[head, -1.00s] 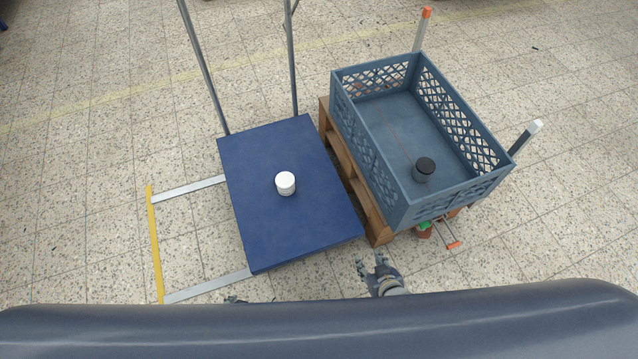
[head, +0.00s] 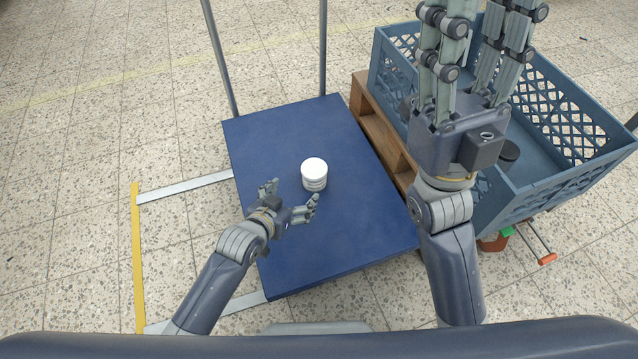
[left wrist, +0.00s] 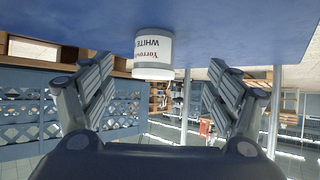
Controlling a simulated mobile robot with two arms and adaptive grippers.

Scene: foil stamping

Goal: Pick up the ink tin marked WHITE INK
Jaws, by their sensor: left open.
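The white ink tin (head: 314,175) stands upright on the blue platform (head: 355,225). In the left wrist view the tin (left wrist: 153,55) appears upside down, and its label shows "WHITE" with the rest cut off. My left gripper (head: 290,195) is open and empty, low over the platform just in front and to the left of the tin. In the left wrist view the tin lies ahead, between the two spread fingers (left wrist: 160,75), not gripped. My right gripper (head: 482,50) is raised over the crate, its fingers spread apart and empty.
A blue-grey crate (head: 580,95) sits on a wooden pallet (head: 382,135) at the right. Upright poles (head: 324,50) rise behind the platform. The platform around the white tin is clear.

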